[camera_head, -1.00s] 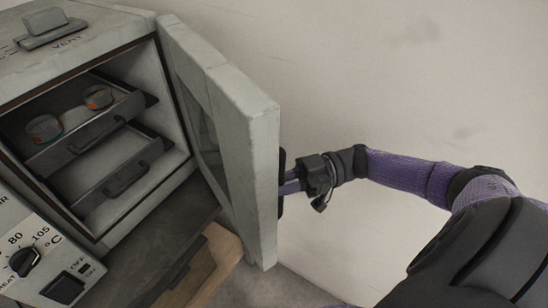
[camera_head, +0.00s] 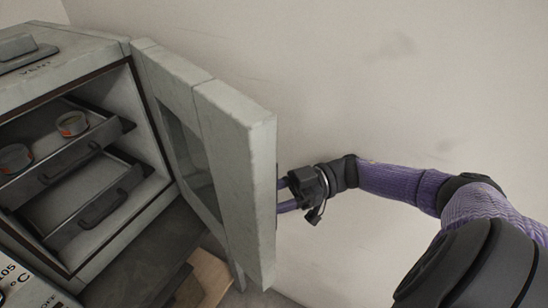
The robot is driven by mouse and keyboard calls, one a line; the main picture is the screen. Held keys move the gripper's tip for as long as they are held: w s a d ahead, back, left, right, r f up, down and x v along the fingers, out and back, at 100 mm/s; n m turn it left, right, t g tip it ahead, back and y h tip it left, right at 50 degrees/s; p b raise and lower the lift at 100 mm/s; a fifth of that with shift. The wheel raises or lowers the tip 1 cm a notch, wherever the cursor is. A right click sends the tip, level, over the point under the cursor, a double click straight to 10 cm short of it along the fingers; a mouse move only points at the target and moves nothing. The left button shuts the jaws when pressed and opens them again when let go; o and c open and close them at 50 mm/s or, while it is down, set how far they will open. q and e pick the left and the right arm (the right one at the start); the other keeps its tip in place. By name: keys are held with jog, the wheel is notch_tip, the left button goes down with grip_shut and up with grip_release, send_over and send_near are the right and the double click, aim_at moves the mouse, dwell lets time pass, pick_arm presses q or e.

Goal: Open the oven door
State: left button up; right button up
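The oven (camera_head: 95,75) stands at the left with its front open. Its thick grey door (camera_head: 238,165) is swung wide out to the right, and its window (camera_head: 185,150) faces the oven. My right gripper (camera_head: 283,196) is at the outer side of the door, close to its edge. The door's handle is mostly hidden behind the door. My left gripper is not in view.
Inside the oven are two pull-out trays with dark handles; the upper tray (camera_head: 75,160) bears two small round containers (camera_head: 72,123). A control panel (camera_head: 15,285) is at the lower left. A wooden piece (camera_head: 208,275) lies below the door. A plain wall is behind.

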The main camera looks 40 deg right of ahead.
notch_tip(320, 180, up, 10)
jog(key=p, duration=0.3)
jog(key=shift+p, duration=0.4)
jog(key=shift+c, duration=0.3)
